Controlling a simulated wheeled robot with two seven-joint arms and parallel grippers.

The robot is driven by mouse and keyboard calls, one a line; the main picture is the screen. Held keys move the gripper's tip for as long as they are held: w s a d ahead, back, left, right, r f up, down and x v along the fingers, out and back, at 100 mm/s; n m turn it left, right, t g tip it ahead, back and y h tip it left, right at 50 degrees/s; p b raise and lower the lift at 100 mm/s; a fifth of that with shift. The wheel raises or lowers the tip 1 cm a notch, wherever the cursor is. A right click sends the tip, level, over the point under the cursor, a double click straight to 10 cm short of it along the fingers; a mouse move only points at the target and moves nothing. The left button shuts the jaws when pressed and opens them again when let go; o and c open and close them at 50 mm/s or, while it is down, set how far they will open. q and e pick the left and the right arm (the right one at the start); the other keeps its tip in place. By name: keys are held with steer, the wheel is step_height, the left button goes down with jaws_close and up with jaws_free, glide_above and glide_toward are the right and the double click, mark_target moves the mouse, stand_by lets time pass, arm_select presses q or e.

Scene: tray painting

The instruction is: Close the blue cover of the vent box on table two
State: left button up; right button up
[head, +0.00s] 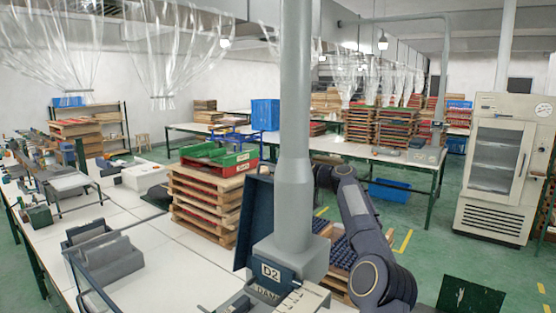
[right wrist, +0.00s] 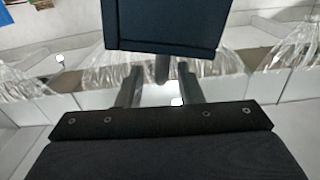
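The blue cover (head: 258,218) of the vent box stands open, nearly upright, just left of the grey pipe. The vent box (head: 268,280), marked D2, sits at the pipe's foot at the lower middle of the head view. A dark blue panel, seemingly the cover, fills the top middle of the right wrist view (right wrist: 165,28). My right gripper (right wrist: 160,72) has its two fingers apart, with the panel beyond them; contact cannot be told. In the head view my right arm rises right of the pipe, and its gripper end is largely hidden behind it. My left gripper is out of view.
The thick grey pipe (head: 295,120) rises from the box between the cover and my right arm. A stack of wooden trays (head: 208,200) stands behind, left of the cover. A grey holder (head: 105,250) lies on the white table (head: 170,270) to the left.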

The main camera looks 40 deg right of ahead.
steer(key=shift+w+a, duration=0.2)
steer(key=shift+w, duration=0.3)
jaws_close()
